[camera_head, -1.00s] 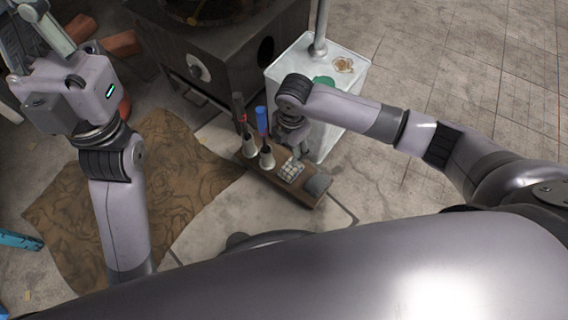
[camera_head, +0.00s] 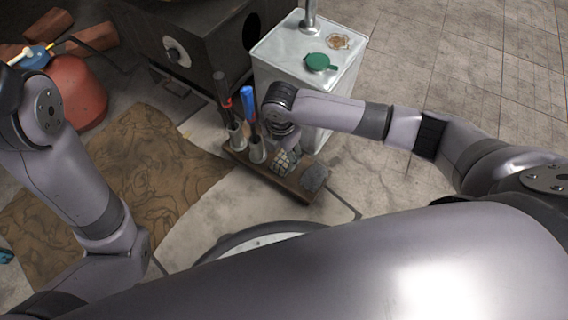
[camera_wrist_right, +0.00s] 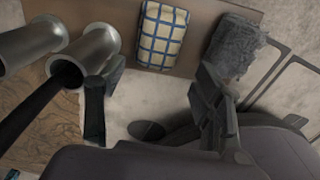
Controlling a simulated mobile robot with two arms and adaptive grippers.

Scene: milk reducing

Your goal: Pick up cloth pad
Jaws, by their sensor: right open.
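The cloth pad (camera_wrist_right: 163,35), white and yellowish with a blue check, lies on the wooden board in the right wrist view. In the head view the pad (camera_head: 284,163) shows partly, just below my right gripper (camera_head: 288,146). In the right wrist view my right gripper (camera_wrist_right: 155,105) is open, its two fingers wide apart with nothing between them. The pad lies ahead of the fingertips, within the gap's width and apart from them. My left arm shows at the left of the head view, but its gripper is out of frame.
A grey rough pad (camera_wrist_right: 235,45) lies right of the cloth pad, close to one finger. Metal holders (camera_wrist_right: 98,48) with handled tools stand left. A white can (camera_head: 340,75) with a green cap is behind the board (camera_head: 262,176). A brown cloth (camera_head: 150,165) covers floor at left.

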